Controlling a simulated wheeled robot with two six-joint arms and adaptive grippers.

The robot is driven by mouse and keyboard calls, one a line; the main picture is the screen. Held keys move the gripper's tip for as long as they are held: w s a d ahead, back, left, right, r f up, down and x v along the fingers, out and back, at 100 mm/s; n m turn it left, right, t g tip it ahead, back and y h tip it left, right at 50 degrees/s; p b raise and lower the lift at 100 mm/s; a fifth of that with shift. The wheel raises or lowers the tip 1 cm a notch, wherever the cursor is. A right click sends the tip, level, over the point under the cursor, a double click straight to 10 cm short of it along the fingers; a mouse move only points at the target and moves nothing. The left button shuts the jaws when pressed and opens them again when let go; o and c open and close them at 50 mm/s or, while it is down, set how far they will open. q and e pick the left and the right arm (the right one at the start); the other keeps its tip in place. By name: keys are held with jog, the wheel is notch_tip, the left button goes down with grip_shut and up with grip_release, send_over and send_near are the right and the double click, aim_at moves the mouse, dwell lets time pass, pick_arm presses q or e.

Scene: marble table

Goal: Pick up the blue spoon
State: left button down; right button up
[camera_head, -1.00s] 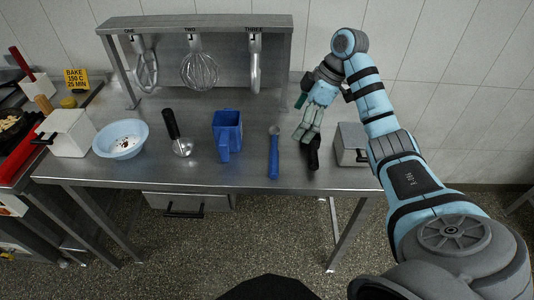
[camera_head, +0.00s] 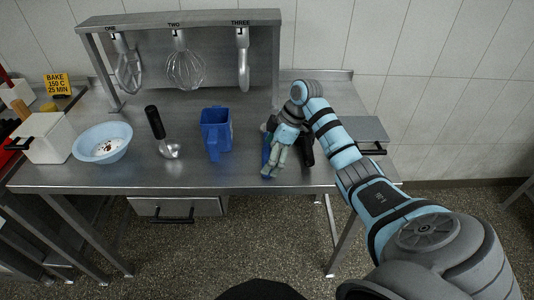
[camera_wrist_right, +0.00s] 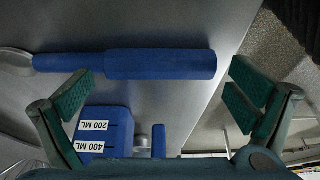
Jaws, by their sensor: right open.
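The blue spoon (camera_head: 266,153) lies on the steel table, partly hidden behind my right gripper in the head view. In the right wrist view, the blue spoon (camera_wrist_right: 160,64) lies crosswise, with its thick handle at the middle and right and a grey end at the left edge. My right gripper (camera_head: 275,168) is at the spoon. In the wrist view, the fingers of my right gripper (camera_wrist_right: 162,76) are spread wide and empty, one on either side of the picture, with the handle between them. I cannot tell the exact height gap. My left gripper is not in view.
A blue measuring jug (camera_head: 215,130) stands left of the spoon. A black-handled tool (camera_head: 307,150) lies close on its right. Further left are a black-handled ladle (camera_head: 156,124) and a blue bowl (camera_head: 118,134). A rack (camera_head: 205,18) with hanging utensils stands behind.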

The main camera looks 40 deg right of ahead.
jog(key=c, duration=1)
notch_tip(320, 180, up, 20)
jog(key=p, duration=1.1)
jog(key=shift+r, duration=0.1)
jog(key=shift+w, duration=0.1)
jog(key=o, duration=0.4)
jog(key=c, duration=0.6)
